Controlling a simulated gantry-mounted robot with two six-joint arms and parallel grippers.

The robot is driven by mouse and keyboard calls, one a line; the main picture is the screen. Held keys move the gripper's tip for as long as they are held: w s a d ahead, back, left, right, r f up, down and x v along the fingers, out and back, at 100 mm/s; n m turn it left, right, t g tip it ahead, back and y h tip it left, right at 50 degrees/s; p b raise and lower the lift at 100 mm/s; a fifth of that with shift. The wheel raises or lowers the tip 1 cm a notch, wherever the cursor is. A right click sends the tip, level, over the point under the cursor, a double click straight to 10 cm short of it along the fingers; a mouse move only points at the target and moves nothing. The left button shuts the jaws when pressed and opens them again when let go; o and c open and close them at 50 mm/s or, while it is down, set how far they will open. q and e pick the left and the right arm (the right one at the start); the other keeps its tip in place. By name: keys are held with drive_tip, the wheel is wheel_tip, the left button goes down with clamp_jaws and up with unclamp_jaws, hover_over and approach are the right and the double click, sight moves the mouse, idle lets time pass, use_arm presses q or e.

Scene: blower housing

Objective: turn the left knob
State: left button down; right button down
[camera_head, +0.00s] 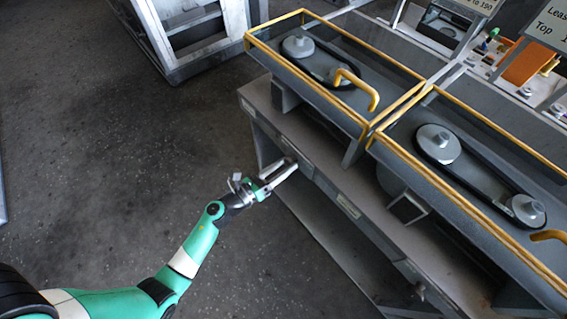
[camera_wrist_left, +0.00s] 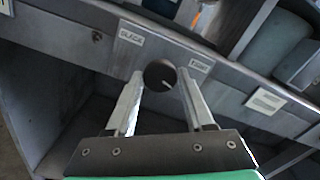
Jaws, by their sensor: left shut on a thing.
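The left knob (camera_wrist_left: 160,76) is a dark round knob with a pale mark, on the grey front panel of the housing in the left wrist view. It sits between a "SLACK" label (camera_wrist_left: 131,36) and a "TIGHT" label (camera_wrist_left: 200,67). My left gripper (camera_wrist_left: 160,73) has one finger on each side of the knob and is shut on it. In the head view my left gripper (camera_head: 288,166) reaches the front panel, and I cannot make out the knob there. My right gripper is not in view.
Above the panel are two yellow-edged belt guards (camera_head: 405,108) with pulleys and belts. Another knob (camera_head: 420,290) is farther right on the front panel. A grey metal frame (camera_head: 195,35) stands at the upper left. The dark floor (camera_head: 100,150) to the left is clear.

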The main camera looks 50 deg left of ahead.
use_arm(q)
drive_tip(key=n+p, duration=0.2)
drive_tip(key=n, duration=0.2)
drive_tip(key=shift+r+n, duration=0.1)
drive_tip(key=shift+n, duration=0.2)
drive_tip(key=n+p, duration=0.1)
drive_tip(key=n, duration=0.2)
drive_tip(key=shift+n+p, duration=0.3)
drive_tip(key=n+p, duration=0.1)
drive_tip(key=n, duration=0.2)
drive_tip(key=shift+n, duration=0.3)
drive_tip(key=shift+n+p, duration=0.7)
drive_tip(key=shift+n, duration=1.1)
drive_tip(key=shift+c, duration=1.4)
unclamp_jaws()
drive_tip(key=shift+s, duration=0.1)
